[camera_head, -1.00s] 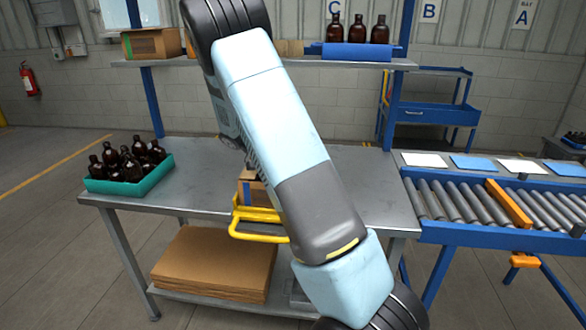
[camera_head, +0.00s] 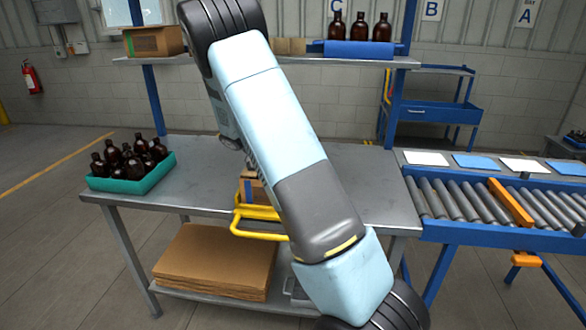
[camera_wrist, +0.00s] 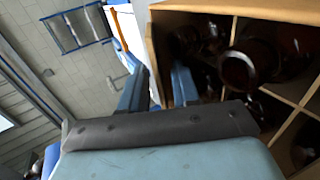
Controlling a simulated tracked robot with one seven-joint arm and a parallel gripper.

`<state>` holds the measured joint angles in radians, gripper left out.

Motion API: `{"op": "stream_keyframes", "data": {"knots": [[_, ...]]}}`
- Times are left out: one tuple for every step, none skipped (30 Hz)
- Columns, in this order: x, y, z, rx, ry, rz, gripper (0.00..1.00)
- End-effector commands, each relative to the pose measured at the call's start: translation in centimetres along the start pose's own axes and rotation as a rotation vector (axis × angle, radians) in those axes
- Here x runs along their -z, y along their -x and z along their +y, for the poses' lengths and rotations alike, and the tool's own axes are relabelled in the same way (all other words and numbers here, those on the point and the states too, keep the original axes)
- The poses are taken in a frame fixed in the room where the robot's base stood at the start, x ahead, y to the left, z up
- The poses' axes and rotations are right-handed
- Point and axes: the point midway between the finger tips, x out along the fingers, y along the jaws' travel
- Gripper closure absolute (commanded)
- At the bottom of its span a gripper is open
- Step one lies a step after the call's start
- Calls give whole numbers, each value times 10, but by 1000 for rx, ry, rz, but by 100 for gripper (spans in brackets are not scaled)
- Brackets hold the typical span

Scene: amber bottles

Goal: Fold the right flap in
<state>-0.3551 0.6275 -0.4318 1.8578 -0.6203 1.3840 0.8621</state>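A cardboard box (camera_head: 249,190) stands on the metal table, mostly hidden behind my arm in the head view. In the wrist view the open box (camera_wrist: 240,9) fills the right side. Dark bottles (camera_wrist: 240,72) stand in its divided compartments. My gripper (camera_wrist: 160,86) is at the box's left edge in the wrist view. Its two blue-grey fingers are apart, with a tan cardboard edge showing between them. I cannot tell whether they touch it, or clearly make out the right flap.
A yellow frame (camera_head: 258,236) is at the table's front beside my arm. A teal crate (camera_head: 146,181) of bottles sits at the table's left. A roller conveyor (camera_head: 466,203) adjoins on the right. The shelf above holds bottles on a blue tray (camera_head: 352,50). The table's left middle is clear.

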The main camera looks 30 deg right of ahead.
Motion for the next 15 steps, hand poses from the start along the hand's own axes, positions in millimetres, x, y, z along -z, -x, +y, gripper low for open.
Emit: {"op": "stream_keyframes", "data": {"knots": [[0,0,0,0,0,0,69],[0,0,0,0,0,0,69],[0,0,0,0,0,1,69],[0,1,0,0,-1,1,69],[0,2,0,0,-1,1,69],[0,4,0,0,-1,1,69],[0,7,0,0,-1,1,69],[0,10,0,1,-1,2,69],[1,15,0,1,-1,2,69],[1,19,0,2,-2,3,69],[1,24,0,1,-2,3,69],[1,31,0,2,-1,3,69],[1,37,0,1,-1,4,69],[1,43,-1,1,-1,4,69],[1,52,-1,2,0,4,69]]}}
